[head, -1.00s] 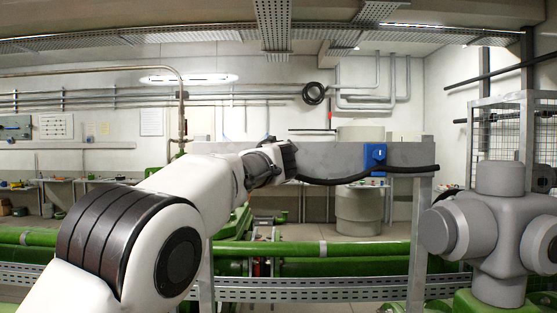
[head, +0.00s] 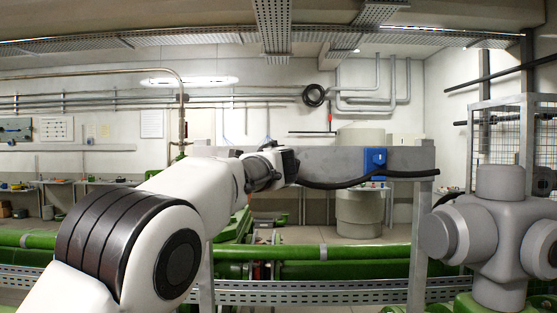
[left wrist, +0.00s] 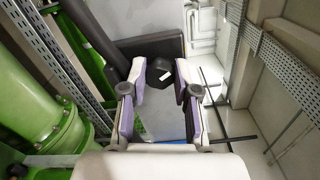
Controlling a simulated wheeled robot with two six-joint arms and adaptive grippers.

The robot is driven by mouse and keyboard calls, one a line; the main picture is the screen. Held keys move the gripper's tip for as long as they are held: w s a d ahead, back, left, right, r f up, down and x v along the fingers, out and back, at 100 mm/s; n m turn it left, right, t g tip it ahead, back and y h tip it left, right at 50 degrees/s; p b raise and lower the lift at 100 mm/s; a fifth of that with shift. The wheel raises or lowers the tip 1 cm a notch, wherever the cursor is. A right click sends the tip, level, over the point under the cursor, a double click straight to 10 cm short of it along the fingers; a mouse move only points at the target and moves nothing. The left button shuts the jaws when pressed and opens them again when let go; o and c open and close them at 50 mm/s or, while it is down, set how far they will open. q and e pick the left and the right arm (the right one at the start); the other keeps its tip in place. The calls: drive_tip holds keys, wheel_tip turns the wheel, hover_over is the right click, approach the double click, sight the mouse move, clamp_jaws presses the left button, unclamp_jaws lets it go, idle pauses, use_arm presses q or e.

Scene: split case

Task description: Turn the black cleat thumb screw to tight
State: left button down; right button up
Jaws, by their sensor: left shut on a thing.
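In the left wrist view the black thumb screw (left wrist: 160,72) is a dark round knob with a short white mark. It sits between the purple-padded fingers of my left gripper (left wrist: 160,77), which is shut on it. In the head view my left gripper (head: 290,165) is at the left part of a grey metal beam (head: 335,161); the screw is hidden there behind my wrist. A dark block (left wrist: 145,46) lies beside the knob in the wrist view. My right gripper is not in view.
A black cable (head: 410,173) runs right along the beam from near my left gripper. A blue block (head: 375,160) is on the beam, at the cable. Green pipes (head: 330,250) run low behind the frame. A grey valve-like body (head: 499,225) stands at right.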

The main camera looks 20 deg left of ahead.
use_arm(q)
drive_tip(key=m+p, duration=0.1)
drive_tip(key=m, duration=0.4)
drive_tip(key=shift+f+m, duration=0.15)
drive_tip(key=shift+m, duration=0.25)
idle(0.3)
drive_tip(key=c, duration=0.9)
unclamp_jaws()
drive_tip(key=shift+o, duration=0.2)
drive_tip(key=v, duration=1.2)
